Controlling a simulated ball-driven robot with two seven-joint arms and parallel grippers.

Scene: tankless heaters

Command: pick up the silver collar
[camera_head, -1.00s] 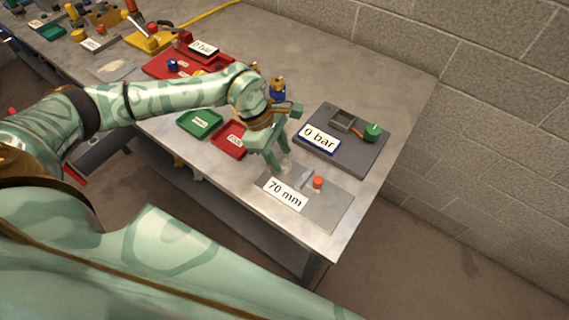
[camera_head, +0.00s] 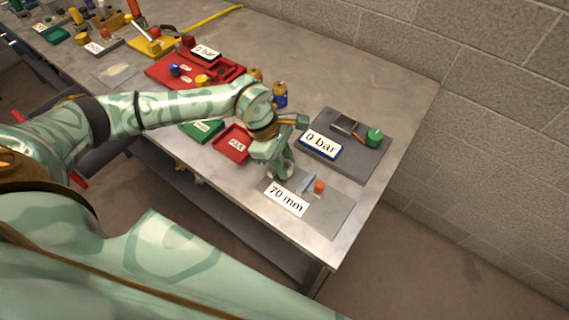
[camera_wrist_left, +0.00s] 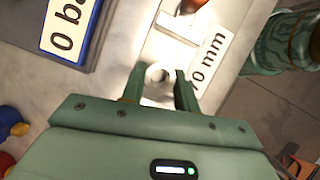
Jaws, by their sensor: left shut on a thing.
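The silver collar (camera_wrist_left: 158,72) shows in the left wrist view as a small pale ring between my two fingertips. My left gripper (camera_wrist_left: 159,80) is shut on it, one finger on each side. In the head view my left gripper (camera_head: 281,173) points down at the upper left end of the grey plate (camera_head: 328,212) with the 70 mm label (camera_head: 287,199). The fingers hide the collar there. I cannot tell whether the collar still touches the surface. My right gripper is in neither view.
A small orange-red knob (camera_head: 319,186) stands on the grey plate close to the fingers. A dark grey base with a 0 bar sign (camera_head: 320,145) and a green knob (camera_head: 374,138) lies behind. Red (camera_head: 229,151) and green trays are at the left. The near right table corner is clear.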

